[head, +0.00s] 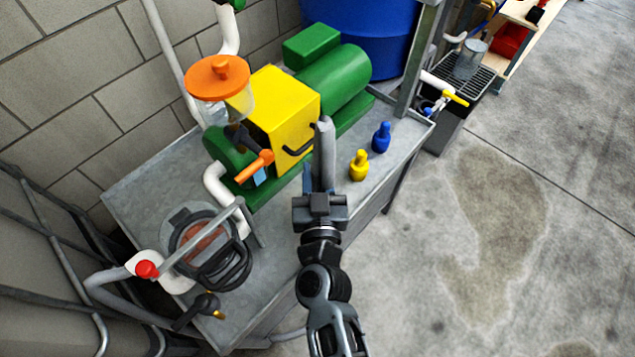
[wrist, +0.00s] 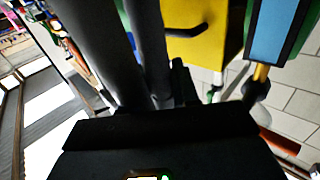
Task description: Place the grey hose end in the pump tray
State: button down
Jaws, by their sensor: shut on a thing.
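The grey hose end (head: 327,145) stands roughly upright in my gripper (head: 318,186), in front of the yellow pump box (head: 290,105). My gripper is shut on it. In the wrist view the grey hose (wrist: 98,45) fills the upper left, close to the camera. The pump tray (head: 150,195) is the grey metal top under the pump. My gripper and the hose end overlap the tray's front part in the head view; I cannot tell how high above it they are.
On the tray, a yellow bottle (head: 359,165) and a blue bottle (head: 381,137) stand right of my gripper. A round strainer (head: 205,245) with a clamp bar is at left. An orange-handled valve (head: 255,165) is near. Concrete floor (head: 520,240) lies clear at right.

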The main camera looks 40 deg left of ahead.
jog(key=shift+f+b, duration=0.8)
jog(key=shift+f, duration=0.5)
jog(key=shift+f, duration=0.15)
jog(key=c, duration=0.8)
grip_release()
jog(key=shift+c, duration=0.2)
jog(key=shift+s+d, duration=0.15)
jog(key=shift+s, duration=0.05)
jog(key=p+v, duration=0.2)
jog(key=v, duration=0.9)
jog(key=shift+s+d+p, duration=0.2)
jog(key=shift+p, duration=0.2)
